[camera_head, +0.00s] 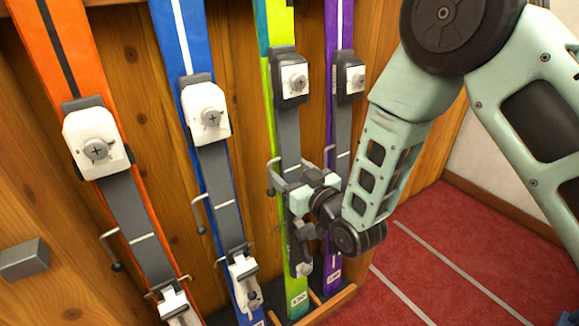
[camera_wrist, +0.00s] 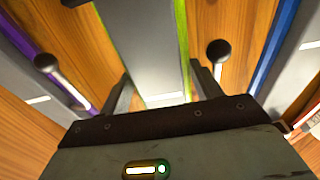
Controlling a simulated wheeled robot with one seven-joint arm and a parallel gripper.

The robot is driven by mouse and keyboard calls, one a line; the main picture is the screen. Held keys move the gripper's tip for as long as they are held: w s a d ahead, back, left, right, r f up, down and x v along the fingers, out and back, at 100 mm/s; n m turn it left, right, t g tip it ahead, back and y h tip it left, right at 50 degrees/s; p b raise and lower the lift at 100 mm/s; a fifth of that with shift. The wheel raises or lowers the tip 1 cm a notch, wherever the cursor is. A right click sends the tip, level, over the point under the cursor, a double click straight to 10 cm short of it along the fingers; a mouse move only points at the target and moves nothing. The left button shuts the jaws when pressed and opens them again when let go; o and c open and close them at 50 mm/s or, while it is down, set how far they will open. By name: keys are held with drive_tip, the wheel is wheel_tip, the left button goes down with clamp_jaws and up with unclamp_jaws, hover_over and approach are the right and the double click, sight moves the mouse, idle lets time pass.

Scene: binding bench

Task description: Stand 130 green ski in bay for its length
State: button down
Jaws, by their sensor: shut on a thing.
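The green ski (camera_head: 270,85) stands upright, leaning along the wooden wall between the blue ski and the purple ski. Its lower end is at the wooden ledge (camera_head: 335,303); I cannot tell whether it rests there. My gripper (camera_head: 288,180) is shut on the green ski below its upper white binding part (camera_head: 293,80). In the wrist view the fingers of my gripper (camera_wrist: 162,92) lie at both edges of the ski's grey middle (camera_wrist: 150,45). Part of the lower binding is hidden by my gripper.
The blue ski (camera_head: 172,40) and orange ski (camera_head: 48,50) stand to the left, the purple ski (camera_head: 338,30) close on the right. Dark-tipped hooks (camera_head: 117,266) stick out of the wall between them. The red floor (camera_head: 470,240) at right is clear.

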drive_tip(key=shift+f, duration=0.2)
drive_tip(key=shift+w+a+f+b, duration=0.15)
drive_tip(key=shift+w+f+b, duration=0.1)
drive_tip(key=shift+b, duration=0.05)
drive_tip(key=shift+s+f+b, duration=0.1)
drive_tip(key=shift+f+b, duration=0.4)
drive_tip(key=shift+c, duration=1.2)
unclamp_jaws()
drive_tip(key=shift+f, duration=0.1)
drive_tip(key=shift+o, duration=0.6)
drive_tip(key=shift+s+f, duration=0.1)
drive_tip(key=shift+f, duration=0.15)
drive_tip(key=shift+r, duration=0.1)
